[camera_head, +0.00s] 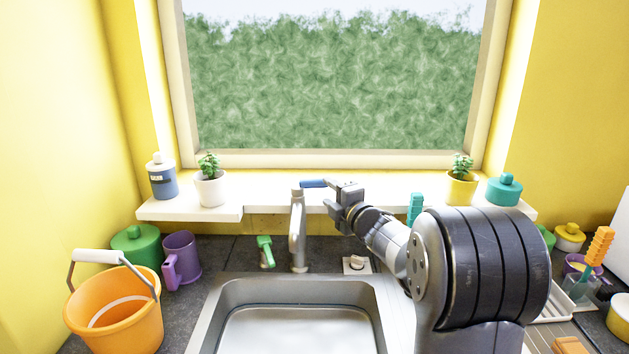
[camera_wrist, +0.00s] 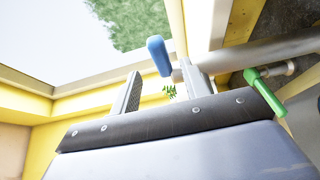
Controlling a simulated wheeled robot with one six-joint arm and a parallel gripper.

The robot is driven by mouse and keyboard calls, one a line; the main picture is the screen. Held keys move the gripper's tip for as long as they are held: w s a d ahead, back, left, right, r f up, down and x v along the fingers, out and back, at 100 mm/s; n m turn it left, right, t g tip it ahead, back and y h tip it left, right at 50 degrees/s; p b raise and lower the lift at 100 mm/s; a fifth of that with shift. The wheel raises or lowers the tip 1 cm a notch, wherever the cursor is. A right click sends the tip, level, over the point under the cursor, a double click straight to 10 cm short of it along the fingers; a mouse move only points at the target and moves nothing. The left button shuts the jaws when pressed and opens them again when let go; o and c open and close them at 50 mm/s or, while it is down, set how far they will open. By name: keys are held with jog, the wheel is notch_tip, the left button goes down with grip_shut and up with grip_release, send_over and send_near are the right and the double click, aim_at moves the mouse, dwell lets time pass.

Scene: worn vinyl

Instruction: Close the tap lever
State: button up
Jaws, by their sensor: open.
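The grey tap (camera_head: 297,235) stands upright behind the sink. Its blue lever (camera_head: 314,183) sticks out to the right from the tap's top, towards my gripper (camera_head: 334,197). My gripper is open, at about the lever's height and just right of it. In the wrist view the blue lever (camera_wrist: 158,56) shows between and beyond the two fingertips of my gripper (camera_wrist: 160,76), nearer the right finger. I cannot tell whether a finger touches it. The grey tap body (camera_wrist: 260,53) runs off to the right in that view.
The steel sink (camera_head: 230,290) lies below the tap. A green-handled fixture (camera_head: 265,250) stands left of the tap. The window sill (camera_head: 265,200) runs close behind, with a white potted plant (camera_head: 211,188) and a yellow potted plant (camera_head: 461,188). An orange bucket (camera_head: 115,315) stands at left.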

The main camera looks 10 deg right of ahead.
aim_at(319, 185)
jog(key=p+x, duration=0.2)
jog(key=x, duration=0.7)
jog(key=shift+c, duration=0.3)
grip_shut()
jog(key=shift+f, duration=0.1)
